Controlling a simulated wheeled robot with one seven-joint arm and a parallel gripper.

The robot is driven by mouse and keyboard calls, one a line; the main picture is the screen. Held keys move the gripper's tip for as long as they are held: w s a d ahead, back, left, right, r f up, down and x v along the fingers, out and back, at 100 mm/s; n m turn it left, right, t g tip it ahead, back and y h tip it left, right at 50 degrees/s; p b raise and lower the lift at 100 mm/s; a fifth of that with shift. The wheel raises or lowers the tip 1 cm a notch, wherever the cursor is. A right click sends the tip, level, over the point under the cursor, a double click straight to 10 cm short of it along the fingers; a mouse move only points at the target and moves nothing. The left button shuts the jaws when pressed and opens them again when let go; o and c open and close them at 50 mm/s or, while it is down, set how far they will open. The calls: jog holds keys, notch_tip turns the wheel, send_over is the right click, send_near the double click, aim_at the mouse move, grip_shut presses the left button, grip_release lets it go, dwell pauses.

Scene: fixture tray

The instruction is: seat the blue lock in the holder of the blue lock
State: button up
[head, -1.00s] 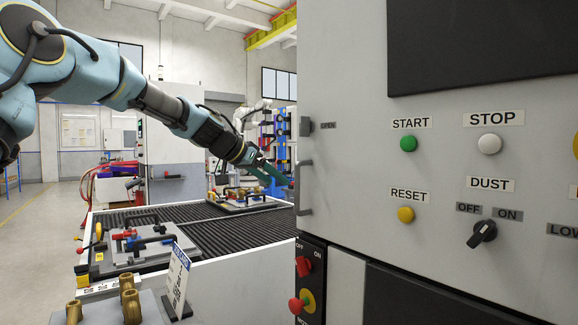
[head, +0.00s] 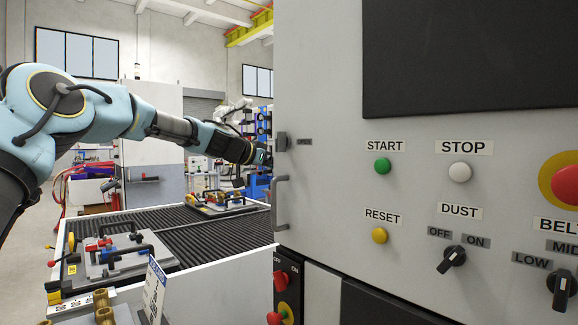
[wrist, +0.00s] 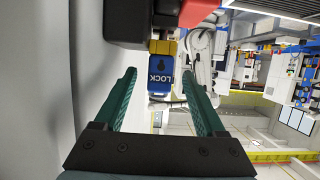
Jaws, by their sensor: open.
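The blue lock (wrist: 160,75), a block lettered LOCK, shows in the wrist view between the two teal fingertips of my gripper (wrist: 159,76). A gap shows on each side of it, so the gripper is open around or just short of it; I cannot tell the depth. A yellow part (wrist: 161,47) adjoins the lock. In the head view my fingers and the lock are hidden behind the edge of the grey cabinet. I cannot make out the holder of the blue lock in either view.
The grey control cabinet (head: 330,210) fills the right of the head view, with a handle (head: 280,203) on its edge. A black block (wrist: 142,20) and a red part (wrist: 197,12) lie close beyond my fingertips. A ribbed conveyor (head: 200,235) carries a fixture tray (head: 120,263).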

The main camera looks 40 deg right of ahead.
jog(key=shift+p+x, duration=0.6)
jog(key=shift+x, duration=0.75)
jog(key=shift+c, duration=0.2)
grip_shut()
